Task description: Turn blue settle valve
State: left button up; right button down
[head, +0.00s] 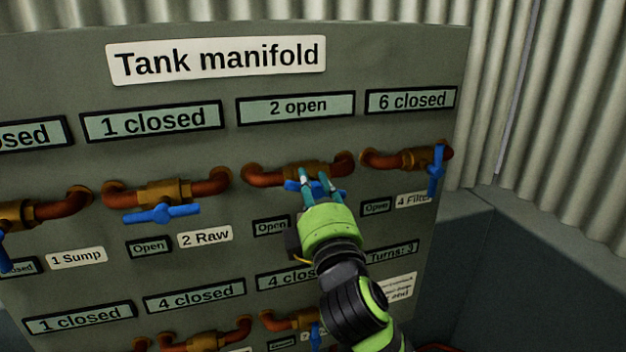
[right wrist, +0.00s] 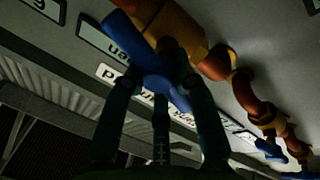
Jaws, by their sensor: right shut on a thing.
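My right gripper (head: 315,174) is shut on a blue valve handle (head: 292,186) in the upper row of the Tank manifold panel. The handle lies roughly level in front of a brass valve body and orange pipe (head: 262,176), under a display reading "2 open" (head: 298,106). The name plate below this valve is hidden by my gripper and arm, so I cannot read "settle". In the right wrist view the blue handle (right wrist: 131,38) runs diagonally between the gripper's fingers (right wrist: 160,75). My left gripper is not in view.
To the left, the "2 Raw" valve's blue handle (head: 160,213) is level. To the right, the "4 Filter" valve's handle (head: 436,172) hangs vertical, close by. A lower row of valves (head: 206,340) lies beneath. Corrugated wall (head: 560,120) stands beyond the panel.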

jog(key=shift+f+n+y+p, duration=0.1)
jog(key=shift+n+y+p, duration=0.45)
jog(key=shift+n, duration=0.75)
jog(key=shift+n+y+p, duration=0.35)
jog(key=shift+n+p, duration=0.4)
jog(key=shift+n, duration=0.55)
jog(key=c, duration=1)
grip_release()
jog(key=shift+o, duration=0.2)
jog(key=shift+f, duration=0.1)
jog(key=shift+s+f, duration=0.15)
jog(key=shift+s, duration=0.2)
jog(key=v, duration=1.1)
jog(key=shift+d, duration=0.25)
